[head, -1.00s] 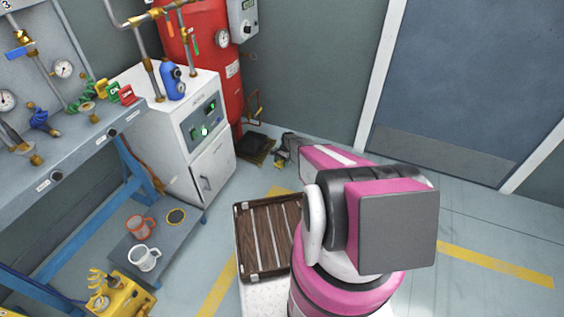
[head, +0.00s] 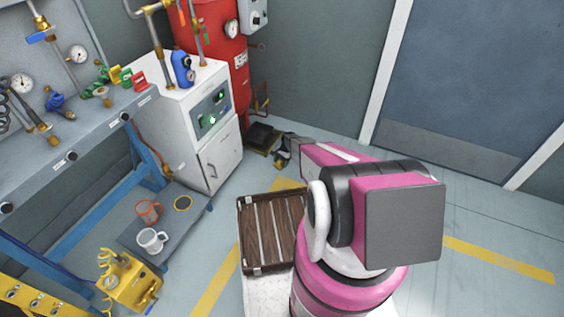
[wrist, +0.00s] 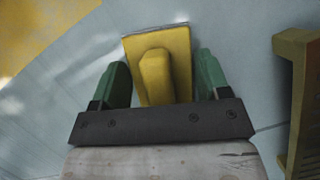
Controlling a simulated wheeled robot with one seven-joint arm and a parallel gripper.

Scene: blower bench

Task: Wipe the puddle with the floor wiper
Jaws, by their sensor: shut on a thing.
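The floor wiper (wrist: 178,44) shows in the wrist view as a yellow block with a raised yellow grip and a thin grey far edge. My gripper (wrist: 162,72) has its green fingers on either side of the grip and is shut on it. The wiper is close over or on the pale grey floor; I cannot tell whether it touches. Pale bright patches show on the floor in the wrist view, but I cannot clearly make out the puddle.
An olive-yellow stand (wrist: 294,85) is close at right in the wrist view. A red tank (head: 217,40) and white cabinet (head: 215,160) stand behind and left of my arm. A wooden-slatted tray (head: 272,232) is nearer. Floor at right (head: 470,215) is clear.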

